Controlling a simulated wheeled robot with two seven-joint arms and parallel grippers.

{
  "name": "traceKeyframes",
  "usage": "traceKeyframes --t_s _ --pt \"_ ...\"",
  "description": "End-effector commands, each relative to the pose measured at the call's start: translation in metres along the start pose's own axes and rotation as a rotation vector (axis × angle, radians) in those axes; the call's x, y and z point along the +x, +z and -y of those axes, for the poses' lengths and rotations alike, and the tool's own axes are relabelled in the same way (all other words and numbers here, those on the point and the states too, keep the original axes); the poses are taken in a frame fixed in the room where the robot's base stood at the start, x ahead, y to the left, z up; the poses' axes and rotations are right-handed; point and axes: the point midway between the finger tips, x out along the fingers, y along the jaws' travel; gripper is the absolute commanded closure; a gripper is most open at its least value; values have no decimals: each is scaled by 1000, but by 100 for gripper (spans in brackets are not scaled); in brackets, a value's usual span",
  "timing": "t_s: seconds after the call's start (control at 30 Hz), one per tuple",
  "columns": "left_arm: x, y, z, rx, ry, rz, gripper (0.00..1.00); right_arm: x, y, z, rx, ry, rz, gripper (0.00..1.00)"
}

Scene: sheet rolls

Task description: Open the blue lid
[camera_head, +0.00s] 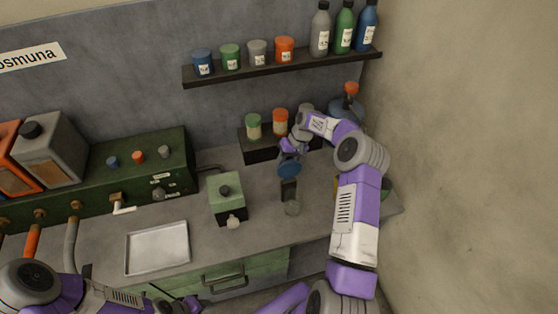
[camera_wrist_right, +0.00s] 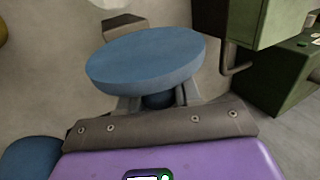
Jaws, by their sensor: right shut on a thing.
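The blue lid (camera_head: 290,168) is a round disc with a darker knob. My right gripper (camera_head: 288,154) is shut on it over the right part of the counter. In the right wrist view the lid (camera_wrist_right: 147,60) lies just beyond the fingertips (camera_wrist_right: 158,98), with its dark knob between them. In the head view a dark stand with a small grey round part (camera_head: 292,208) shows below the lid. I cannot tell whether the lid touches it. My left gripper (camera_head: 188,305) is partly in view at the bottom edge, its fingers unclear.
A green box with a knob (camera_head: 227,196) stands left of the stand, and a metal tray (camera_head: 158,248) lies farther left. A small dark rack (camera_head: 262,146) holds jars behind the right gripper. A wall shelf (camera_head: 280,69) carries jars and bottles. The right wall is close to my right arm.

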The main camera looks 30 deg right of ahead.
Motion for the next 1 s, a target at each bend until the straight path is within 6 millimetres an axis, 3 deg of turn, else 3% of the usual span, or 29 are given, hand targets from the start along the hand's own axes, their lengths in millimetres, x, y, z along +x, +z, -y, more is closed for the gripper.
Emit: traceKeyframes --t_s 0.37,0.4,0.53,0.83,1.0 --pt "0 0 0 0 0 0 57 -1 -1 2 2 -4 -2 100" --pt "0 0 0 0 0 0 57 -1 -1 2 2 -4 -2 62" --pt "0 0 0 0 0 0 57 0 -1 1 2 -3 -1 44" --pt "0 0 0 0 0 0 57 -2 0 0 3 -1 1 44" --pt "3 0 1 0 0 0 57 -22 -1 -1 3 0 -3 44"
